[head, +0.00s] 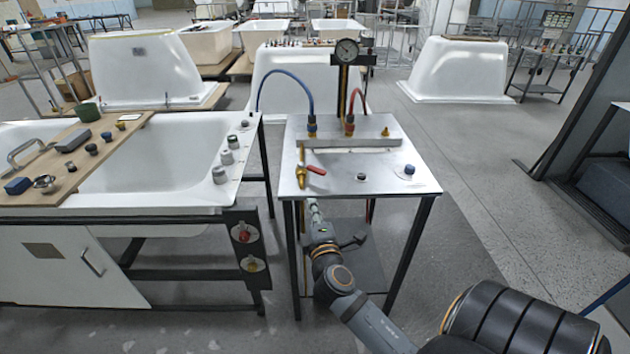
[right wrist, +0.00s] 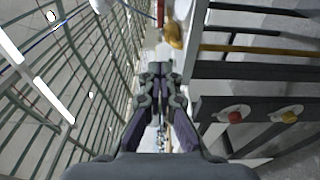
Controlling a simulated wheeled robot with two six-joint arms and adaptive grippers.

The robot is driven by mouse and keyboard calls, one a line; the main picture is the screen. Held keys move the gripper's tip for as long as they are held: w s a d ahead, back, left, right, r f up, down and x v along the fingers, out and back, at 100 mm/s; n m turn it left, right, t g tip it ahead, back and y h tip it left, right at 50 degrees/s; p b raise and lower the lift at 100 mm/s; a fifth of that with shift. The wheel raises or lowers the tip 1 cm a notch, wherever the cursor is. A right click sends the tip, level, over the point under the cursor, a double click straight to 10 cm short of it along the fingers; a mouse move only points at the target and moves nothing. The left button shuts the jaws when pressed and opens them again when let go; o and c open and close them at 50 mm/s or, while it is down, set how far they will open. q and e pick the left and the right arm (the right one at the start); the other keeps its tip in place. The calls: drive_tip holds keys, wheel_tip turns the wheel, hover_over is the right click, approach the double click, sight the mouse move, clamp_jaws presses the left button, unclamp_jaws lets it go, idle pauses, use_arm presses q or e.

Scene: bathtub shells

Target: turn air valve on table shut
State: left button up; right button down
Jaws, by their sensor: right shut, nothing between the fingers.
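The air valve (head: 301,175) is a brass fitting at the left front of the metal-topped table (head: 345,180). Its red handle (head: 316,169) points out to the right of the brass body. My right gripper (head: 313,204) is shut and empty, just below the table's front edge and below the valve in the picture. The right wrist view shows its closed fingertips (right wrist: 160,68). Beyond them is a brass-yellow shape (right wrist: 175,32), likely the valve, with a red strip beside it. They look apart. My left gripper is not in view.
A gauge (head: 347,48) stands on a post behind the table, with blue (head: 285,75) and red hoses nearby. A bathtub (head: 150,165) on a bench with red and yellow knobs stands close on the left. Open floor (head: 465,220) lies to the right.

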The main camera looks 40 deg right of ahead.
drive_tip(key=p, duration=0.1)
approach(313, 172)
drive_tip(key=w, duration=0.4)
drive_tip(key=shift+w+d+r+p, duration=0.15)
drive_tip(key=shift+w+d+p, duration=0.2)
drive_tip(key=shift+w+d, duration=0.25)
drive_tip(key=shift+d, duration=0.6)
drive_tip(key=shift+w, duration=0.1)
